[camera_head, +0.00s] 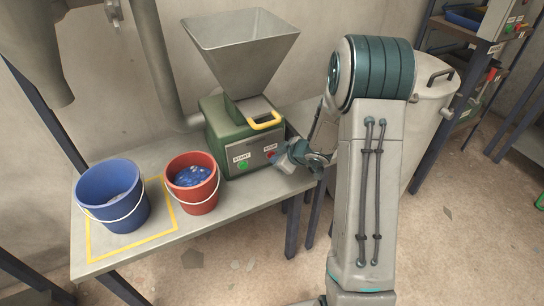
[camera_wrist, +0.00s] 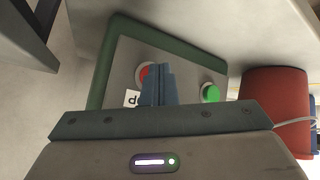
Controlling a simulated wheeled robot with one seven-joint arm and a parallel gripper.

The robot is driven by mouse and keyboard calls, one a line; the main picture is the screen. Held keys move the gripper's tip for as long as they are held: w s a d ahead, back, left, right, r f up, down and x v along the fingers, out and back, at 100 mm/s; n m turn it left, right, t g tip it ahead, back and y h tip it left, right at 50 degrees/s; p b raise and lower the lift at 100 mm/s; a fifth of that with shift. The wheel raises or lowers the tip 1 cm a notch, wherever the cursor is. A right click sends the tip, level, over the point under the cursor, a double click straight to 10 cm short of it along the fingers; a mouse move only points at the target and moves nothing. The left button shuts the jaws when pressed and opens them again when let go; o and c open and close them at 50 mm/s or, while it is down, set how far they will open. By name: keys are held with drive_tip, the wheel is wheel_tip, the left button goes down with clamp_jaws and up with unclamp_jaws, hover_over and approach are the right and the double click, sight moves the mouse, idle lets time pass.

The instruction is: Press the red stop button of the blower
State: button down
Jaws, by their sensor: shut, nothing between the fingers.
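The blower is a green box (camera_head: 213,112) with a grey funnel on top, standing on the bench. Its front panel has a green START button (camera_head: 243,164) and a red STOP button (camera_head: 270,154). My gripper (camera_head: 281,160) is at the panel's right side, close by the red button. In the wrist view the shut fingers (camera_wrist: 158,84) lie over part of the red button (camera_wrist: 145,74); its left part shows. I cannot tell whether they touch it. The green button (camera_wrist: 211,92) is to the right of the fingers there.
A red bucket (camera_head: 204,201) with blue contents and a blue bucket (camera_head: 128,222) stand on the grey bench (camera_head: 160,258), left of the blower. A pale drum (camera_head: 428,120) stands behind my arm.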

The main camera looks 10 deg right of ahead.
drive_tip(key=shift+s, duration=0.15)
drive_tip(key=shift+s+d, duration=0.25)
drive_tip(key=shift+s, duration=0.45)
drive_tip(key=shift+s+d, duration=0.2)
drive_tip(key=shift+s, duration=0.6)
drive_tip(key=shift+s+d, duration=0.25)
drive_tip(key=shift+s, duration=0.55)
drive_tip(key=shift+s+d, duration=0.2)
drive_tip(key=shift+s, duration=0.6)
